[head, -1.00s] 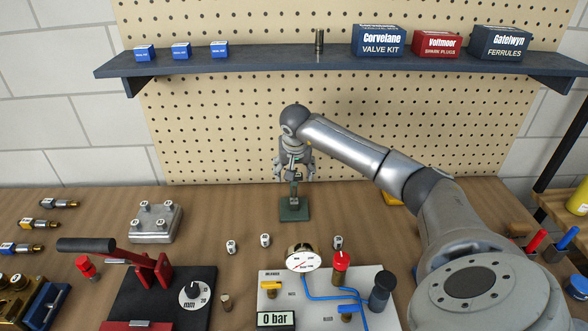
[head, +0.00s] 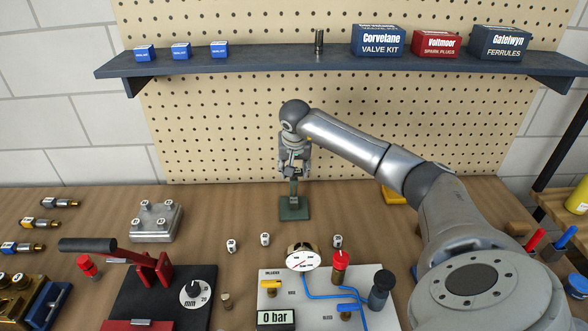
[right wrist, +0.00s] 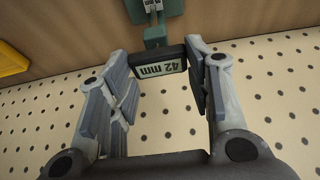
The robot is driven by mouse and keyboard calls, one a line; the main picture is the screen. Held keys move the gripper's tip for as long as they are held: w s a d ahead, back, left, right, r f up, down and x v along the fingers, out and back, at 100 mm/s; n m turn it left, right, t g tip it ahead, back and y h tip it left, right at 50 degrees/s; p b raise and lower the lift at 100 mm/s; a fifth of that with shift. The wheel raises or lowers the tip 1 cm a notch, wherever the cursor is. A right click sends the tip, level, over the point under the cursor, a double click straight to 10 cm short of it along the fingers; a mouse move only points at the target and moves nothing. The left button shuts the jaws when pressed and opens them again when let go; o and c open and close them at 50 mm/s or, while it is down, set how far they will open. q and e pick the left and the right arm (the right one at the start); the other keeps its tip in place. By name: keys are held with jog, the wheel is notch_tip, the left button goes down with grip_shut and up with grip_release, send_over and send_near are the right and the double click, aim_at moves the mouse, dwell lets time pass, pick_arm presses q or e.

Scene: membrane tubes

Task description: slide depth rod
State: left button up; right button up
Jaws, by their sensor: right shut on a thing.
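A green depth gauge stands at the back of the table. Its flat base (head: 294,211) rests on the wood and its upright post (head: 294,188) rises into my right gripper (head: 295,170). The green base also shows at the top of that view (right wrist: 157,8). The rod cannot be made out clearly. My left gripper is not in view.
A steel block (head: 155,223) with several numbered pieces stands left of the gauge. Small numbered cylinders (head: 265,240) stand in front, near the pressure panel (head: 375,312). A black-based press (head: 170,290) is at front left. The shelf (head: 280,65) hangs above and behind my arm.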

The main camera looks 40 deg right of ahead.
jog(key=shift+d+r, duration=0.1)
jog(key=shift+r, duration=0.7)
jog(key=shift+f, duration=0.1)
jog(key=o, duration=1.5)
jog(key=shift+c, duration=0.2)
jog(key=v, duration=1.2)
jog(key=shift+w, duration=0.1)
